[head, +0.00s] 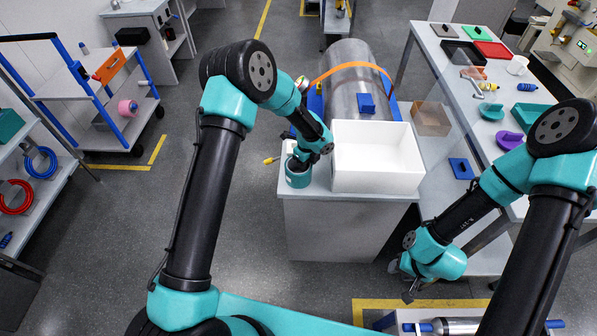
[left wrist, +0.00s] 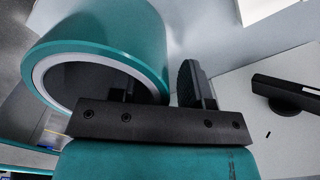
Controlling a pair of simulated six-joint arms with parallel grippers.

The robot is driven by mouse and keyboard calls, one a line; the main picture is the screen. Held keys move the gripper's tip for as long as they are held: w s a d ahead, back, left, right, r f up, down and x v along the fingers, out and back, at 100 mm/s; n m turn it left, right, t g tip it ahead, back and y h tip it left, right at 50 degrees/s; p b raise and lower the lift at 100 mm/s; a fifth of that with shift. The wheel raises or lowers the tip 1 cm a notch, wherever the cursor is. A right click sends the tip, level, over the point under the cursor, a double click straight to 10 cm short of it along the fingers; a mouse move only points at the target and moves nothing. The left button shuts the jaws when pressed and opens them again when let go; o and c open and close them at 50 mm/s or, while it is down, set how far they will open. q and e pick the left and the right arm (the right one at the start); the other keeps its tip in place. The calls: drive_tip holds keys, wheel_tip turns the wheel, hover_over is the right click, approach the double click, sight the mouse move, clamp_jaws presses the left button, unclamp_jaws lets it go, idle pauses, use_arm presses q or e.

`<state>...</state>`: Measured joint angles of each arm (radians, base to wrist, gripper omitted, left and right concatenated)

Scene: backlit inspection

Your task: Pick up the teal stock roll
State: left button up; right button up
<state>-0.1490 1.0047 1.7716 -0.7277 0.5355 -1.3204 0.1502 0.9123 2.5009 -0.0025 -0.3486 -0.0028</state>
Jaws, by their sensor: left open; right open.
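The teal stock roll (head: 298,178) stands at the near left corner of the grey cabinet top in the head view, left of the white bin. In the left wrist view the roll (left wrist: 97,36) is a wide teal ring with a pale inner core and an open middle. My left gripper (left wrist: 162,85) is open at the roll; one finger is at its hollow, the other outside its right side. In the head view my left gripper (head: 310,155) is partly hidden by its own wrist. My right gripper (head: 412,286) hangs low at the right, away from the roll.
The white bin (head: 378,172) fills the cabinet top (head: 312,190) right of the roll. A large steel cylinder (head: 350,75) with an orange strap lies behind it. A long bench (head: 455,130) with trays and parts runs along the right. The floor left of the cabinet is mostly clear.

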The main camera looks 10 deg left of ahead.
use_arm(q)
drive_tip(key=shift+c, duration=0.2)
idle(0.3)
clamp_jaws()
